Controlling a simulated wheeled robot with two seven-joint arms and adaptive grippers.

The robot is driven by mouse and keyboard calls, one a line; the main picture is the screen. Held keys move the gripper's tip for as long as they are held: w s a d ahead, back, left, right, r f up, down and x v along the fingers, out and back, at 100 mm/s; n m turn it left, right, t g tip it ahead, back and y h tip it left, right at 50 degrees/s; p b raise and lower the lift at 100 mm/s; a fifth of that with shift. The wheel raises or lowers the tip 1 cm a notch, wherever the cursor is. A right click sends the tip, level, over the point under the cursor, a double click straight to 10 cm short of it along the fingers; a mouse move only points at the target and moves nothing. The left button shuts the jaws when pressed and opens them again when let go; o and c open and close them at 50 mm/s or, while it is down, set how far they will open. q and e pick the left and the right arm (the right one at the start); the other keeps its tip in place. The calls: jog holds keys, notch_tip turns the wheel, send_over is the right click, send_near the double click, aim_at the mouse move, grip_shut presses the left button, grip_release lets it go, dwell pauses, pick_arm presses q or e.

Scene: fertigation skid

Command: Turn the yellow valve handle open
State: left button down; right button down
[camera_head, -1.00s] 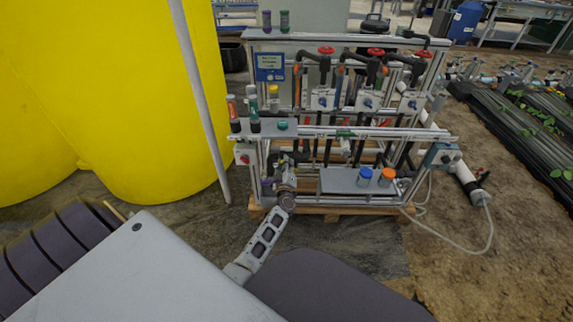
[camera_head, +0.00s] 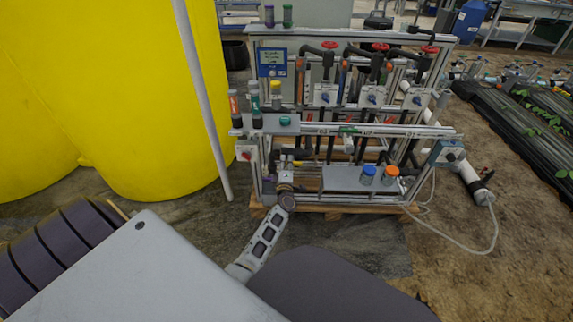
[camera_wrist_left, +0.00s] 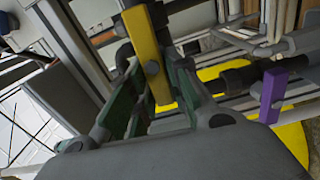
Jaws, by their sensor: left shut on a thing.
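The yellow valve handle (camera_wrist_left: 146,48) is a flat bar with a round boss. It stands between the green-padded fingers of my left gripper (camera_wrist_left: 156,90) in the left wrist view. The gripper is shut on it. In the head view my left gripper (camera_head: 286,173) is small, inside the lower left of the skid frame (camera_head: 262,180). There the yellow handle cannot be made out clearly. My right gripper is not in view.
A purple handle (camera_wrist_left: 271,96) on a dark pipe is to the right of my left gripper. A grey shelf (camera_head: 340,178) bears a blue-capped jar (camera_head: 367,175) and an orange-capped jar (camera_head: 390,175). A large yellow tank (camera_head: 150,110) and a pale post (camera_head: 201,100) stand left.

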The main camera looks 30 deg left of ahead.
pick_arm(q)
jog(key=shift+f+n, duration=0.1)
jog(key=shift+n, duration=0.2)
dwell(0.4)
jog(key=c, duration=1.4)
grip_release()
